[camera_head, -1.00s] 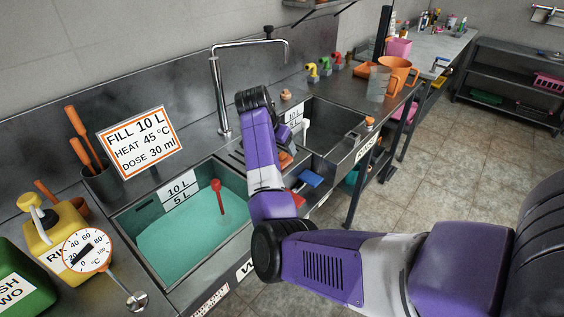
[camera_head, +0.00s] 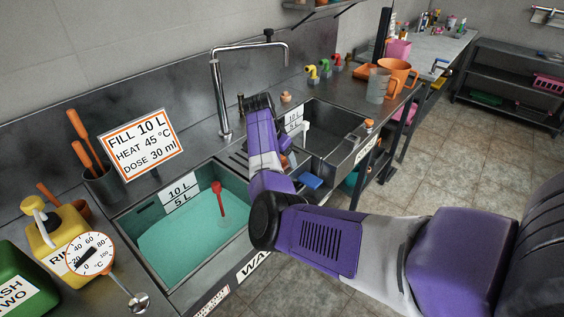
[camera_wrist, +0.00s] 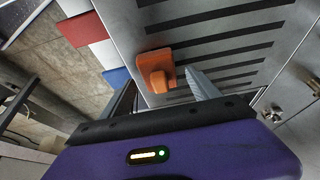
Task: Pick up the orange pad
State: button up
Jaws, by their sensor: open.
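The orange pad (camera_wrist: 155,64) lies on a grey slotted metal surface in the wrist view, with a raised grip on its near side. My gripper (camera_wrist: 162,88) is open, with a dark finger on the left and a grey finger on the right. The pad shows beyond and between the fingertips, and nothing is held. Whether the fingers touch the pad cannot be told. In the head view my purple arm reaches over the strip between the two sinks and hides most of that spot.
Red (camera_wrist: 82,28), white (camera_wrist: 107,53) and blue (camera_wrist: 117,77) pieces lie beside the slotted surface. A teal-filled sink (camera_head: 130,232) is left of my arm, with a tall tap (camera_head: 218,90) behind. An empty sink (camera_head: 335,122) is to the right. An orange jug (camera_head: 398,75) stands further right.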

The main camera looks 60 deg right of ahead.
jog(key=c, duration=1.5)
notch_tip(320, 180, up, 20)
jog(key=shift+b, duration=1)
